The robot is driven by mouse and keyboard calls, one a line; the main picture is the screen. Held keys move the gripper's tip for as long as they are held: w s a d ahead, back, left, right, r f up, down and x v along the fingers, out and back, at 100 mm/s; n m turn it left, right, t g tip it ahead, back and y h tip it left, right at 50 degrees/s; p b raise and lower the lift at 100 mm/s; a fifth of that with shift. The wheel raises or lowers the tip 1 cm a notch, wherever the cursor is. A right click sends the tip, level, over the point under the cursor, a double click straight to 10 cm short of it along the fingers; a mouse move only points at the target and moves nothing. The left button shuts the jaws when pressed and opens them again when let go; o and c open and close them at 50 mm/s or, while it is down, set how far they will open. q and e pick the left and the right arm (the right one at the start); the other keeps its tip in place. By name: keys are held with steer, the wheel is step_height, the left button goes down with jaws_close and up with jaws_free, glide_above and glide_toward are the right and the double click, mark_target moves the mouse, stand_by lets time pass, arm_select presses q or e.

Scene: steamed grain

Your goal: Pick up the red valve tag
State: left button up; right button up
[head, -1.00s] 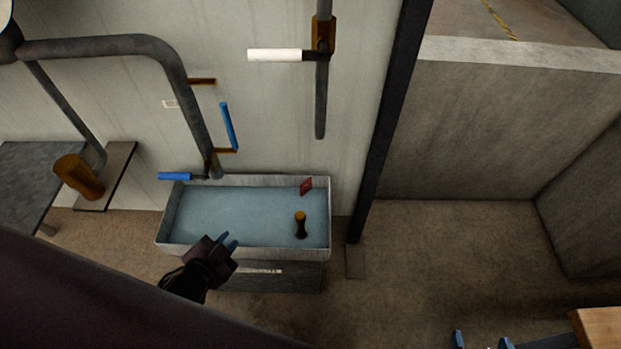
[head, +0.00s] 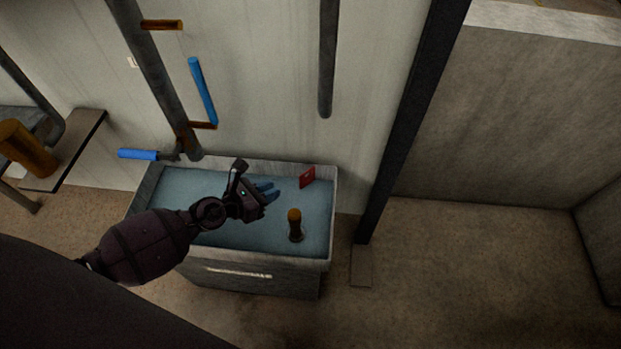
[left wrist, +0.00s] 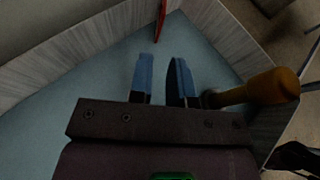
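The red valve tag (head: 307,177) is a small flat red plate at the back right of the water-filled trough (head: 325,222), by its back wall. In the left wrist view the tag (left wrist: 160,18) shows edge-on at the top, ahead of the gap between my fingers. My left gripper (head: 266,191) is over the trough, to the left of the tag and apart from it. Its two blue fingers (left wrist: 163,62) are open with nothing between them.
A dark bottle-like object with an orange-brown top (head: 295,224) stands in the trough, near my left fingers; its orange part (left wrist: 272,86) shows right of them. A blue-handled lever (head: 138,154) and pipes are at the wall. A dark post (head: 410,120) rises right of the trough.

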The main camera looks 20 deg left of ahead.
mark_target(302, 180)
arm_select(q)
steer(key=shift+w+d+f, duration=0.15)
steer(key=shift+w+f, duration=0.1)
steer(key=shift+w, duration=0.15)
steer(key=b+x, duration=0.1)
steer(key=x, duration=0.4)
steer(key=b+x, duration=0.1)
steer(key=x, duration=0.3)
steer(key=shift+s+d+f, duration=0.1)
steer(key=shift+f, duration=0.15)
steer(key=shift+w+d, duration=0.2)
steer(key=shift+w, duration=0.25)
jaws_close()
